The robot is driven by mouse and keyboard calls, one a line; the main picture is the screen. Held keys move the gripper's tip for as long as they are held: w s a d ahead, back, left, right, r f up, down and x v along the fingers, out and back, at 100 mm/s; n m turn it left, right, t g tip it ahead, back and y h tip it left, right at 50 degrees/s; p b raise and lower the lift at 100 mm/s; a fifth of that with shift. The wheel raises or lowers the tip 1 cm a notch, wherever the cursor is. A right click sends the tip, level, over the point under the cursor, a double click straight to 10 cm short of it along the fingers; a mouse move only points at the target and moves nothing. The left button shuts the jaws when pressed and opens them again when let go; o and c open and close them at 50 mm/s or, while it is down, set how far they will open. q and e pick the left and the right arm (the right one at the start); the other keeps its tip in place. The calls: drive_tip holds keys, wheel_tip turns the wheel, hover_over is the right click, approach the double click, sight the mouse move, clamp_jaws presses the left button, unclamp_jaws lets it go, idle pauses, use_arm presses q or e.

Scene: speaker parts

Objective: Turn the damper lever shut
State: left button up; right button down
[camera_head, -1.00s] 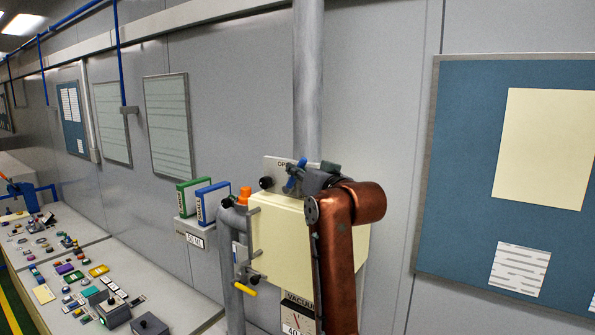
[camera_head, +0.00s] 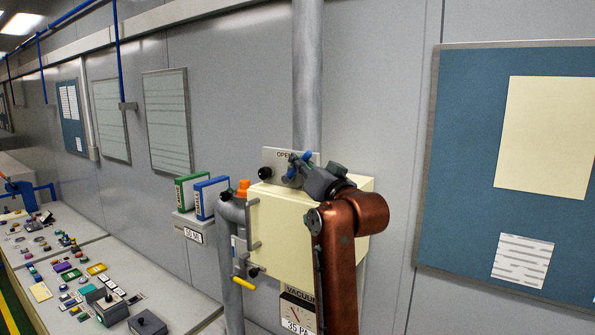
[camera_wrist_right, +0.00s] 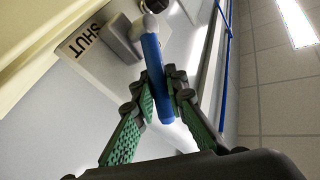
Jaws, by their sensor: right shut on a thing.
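The blue damper lever (camera_head: 292,171) is on a pale plate (camera_head: 273,157) at the foot of the grey vertical duct, above a cream box. The plate reads OPEN on its left part in the head view. In the right wrist view the lever (camera_wrist_right: 153,62) runs down from a rounded grey pivot, and a SHUT label (camera_wrist_right: 80,42) lies to its left, beside a grey block (camera_wrist_right: 120,38). My right gripper (camera_wrist_right: 159,84) is shut on the lever, a green-padded finger on each side. In the head view, my right gripper (camera_head: 306,170) partly hides the lever. My left gripper is out of view.
The cream box (camera_head: 278,212) is just below the plate. A vacuum gauge (camera_head: 298,310) under it reads 35 PA. Green and blue binders (camera_head: 211,197) stand on a small shelf at left. A blue board (camera_head: 465,170) hangs at right.

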drive_tip(key=t+b, duration=0.1)
drive_tip(key=f+m+t+b, duration=0.1)
drive_tip(key=shift+s+d+f+m+b, duration=0.15)
drive_tip(key=shift+s+d+m+b, duration=0.15)
drive_tip(key=shift+s+d, duration=0.05)
drive_tip(key=shift+s+d+f+m+t+b, duration=0.1)
drive_tip(key=shift+d+f+m+t+b, duration=0.1)
drive_tip(key=shift+m+t+b, duration=0.35)
drive_tip(key=shift+s+d+f+m+t+b, duration=0.1)
drive_tip(key=shift+d+f+m+t+b, duration=0.15)
drive_tip(key=shift+m+t, duration=0.4)
drive_tip(key=shift+a, duration=0.1)
drive_tip(key=c, duration=2.3)
unclamp_jaws()
drive_tip(key=shift+c, duration=0.2)
drive_tip(key=o, duration=0.3)
drive_tip(key=shift+s+r, duration=0.1)
drive_tip(key=shift+s, duration=0.1)
drive_tip(key=shift+o, duration=0.7)
drive_tip(key=shift+h, duration=0.3)
drive_tip(key=shift+w, duration=0.1)
